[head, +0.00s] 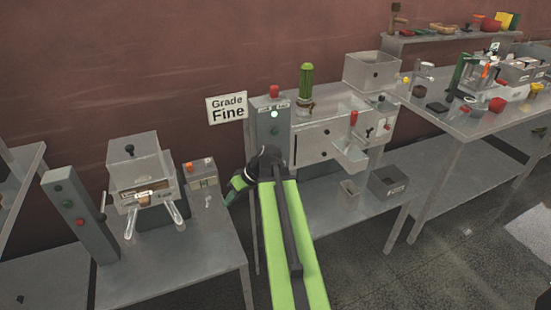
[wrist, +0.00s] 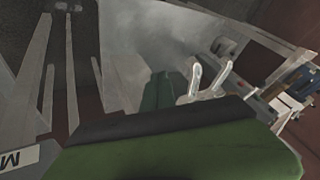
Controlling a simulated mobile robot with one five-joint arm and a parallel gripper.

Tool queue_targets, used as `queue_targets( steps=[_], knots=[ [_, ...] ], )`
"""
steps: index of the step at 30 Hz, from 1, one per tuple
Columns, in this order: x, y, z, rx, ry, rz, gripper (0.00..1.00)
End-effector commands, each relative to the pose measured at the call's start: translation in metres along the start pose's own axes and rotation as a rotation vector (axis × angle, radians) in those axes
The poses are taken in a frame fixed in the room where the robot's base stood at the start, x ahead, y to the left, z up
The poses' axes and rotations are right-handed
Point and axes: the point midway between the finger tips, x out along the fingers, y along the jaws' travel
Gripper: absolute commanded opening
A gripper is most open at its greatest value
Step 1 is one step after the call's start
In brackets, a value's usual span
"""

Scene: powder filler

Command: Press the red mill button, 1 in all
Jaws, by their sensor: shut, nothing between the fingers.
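A grey control post (head: 263,140) stands at the left end of the middle bench, with a red cap (head: 273,91) on top and a lit pale green lamp (head: 274,115) on its face. A second grey post (head: 70,215) leans at the left bench, with a red button (head: 80,222) below a dark green one. I cannot tell which red part is the mill's button. My gripper (head: 233,196) is shut and empty, in front of and below the middle post, apart from both red parts. Its dark green body fills the bottom of the wrist view, and neither red part is clear there.
A sign reading Grade Fine (head: 227,107) stands beside the middle post. A grey machine (head: 138,165) and a small box (head: 200,174) stand on the left bench. A metal machine (head: 315,145) with a chute stands right of the middle post. A cluttered table (head: 470,125) is at right.

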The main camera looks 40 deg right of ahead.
Motion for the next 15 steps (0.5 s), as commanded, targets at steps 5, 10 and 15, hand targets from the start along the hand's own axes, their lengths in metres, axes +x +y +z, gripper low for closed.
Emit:
queue_targets(
  steps=[5, 10, 15],
  knots=[
    [-0.082, 0.096, 0.017, -0.057, 0.302, 0.024, 0.00],
    [-0.143, 0.145, 0.036, -0.115, 0.485, 0.094, 0.00],
    [-0.169, 0.162, 0.045, -0.141, 0.554, 0.131, 0.00]
  ],
)
